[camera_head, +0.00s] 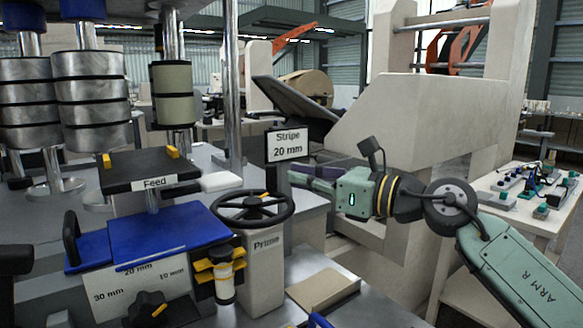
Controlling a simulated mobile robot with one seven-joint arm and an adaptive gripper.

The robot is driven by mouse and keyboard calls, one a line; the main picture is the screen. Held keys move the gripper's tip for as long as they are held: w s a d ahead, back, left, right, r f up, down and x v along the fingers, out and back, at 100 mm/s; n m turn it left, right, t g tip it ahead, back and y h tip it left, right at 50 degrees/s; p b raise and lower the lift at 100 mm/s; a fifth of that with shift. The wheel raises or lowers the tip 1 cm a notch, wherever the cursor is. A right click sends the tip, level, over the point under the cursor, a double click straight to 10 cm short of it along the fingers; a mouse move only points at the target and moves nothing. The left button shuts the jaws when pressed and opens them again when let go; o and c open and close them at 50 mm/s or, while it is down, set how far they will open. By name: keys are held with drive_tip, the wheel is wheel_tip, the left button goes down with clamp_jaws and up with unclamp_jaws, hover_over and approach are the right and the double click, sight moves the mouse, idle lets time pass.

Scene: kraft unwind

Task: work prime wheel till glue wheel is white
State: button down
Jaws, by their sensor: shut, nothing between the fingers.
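The prime wheel (254,207) is a black spoked handwheel with a yellow mark on it. It lies flat on top of a pale pedestal labelled "Prime" (266,262). My gripper (292,178), pale green, is shut and empty. In the picture it is just above and to the right of the wheel's rim, pointing left, and appears apart from it. A small cream cylinder (224,285) with dark bands sits in yellow and black brackets left of the pedestal. I cannot tell whether it is the glue wheel, and I cannot make out a glue wheel elsewhere.
A "Stripe 20 mm" sign (287,145) stands behind my gripper. A "Feed" plate (152,182) and a blue block (160,235) are on the left. A black knob (150,310) is at the front. A brown board (323,289) lies right of the pedestal. A side table (508,213) holds small parts.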

sight(276, 172)
drive_tip(key=shift+x, duration=1.15)
drive_tip(key=w+a+n+g+y, duration=0.1)
drive_tip(key=g, duration=0.1)
drive_tip(key=w+a+n+g+y, duration=0.1)
drive_tip(key=n+g, duration=0.1)
drive_tip(key=shift+w+b, duration=0.1)
drive_tip(key=shift+b, duration=0.25)
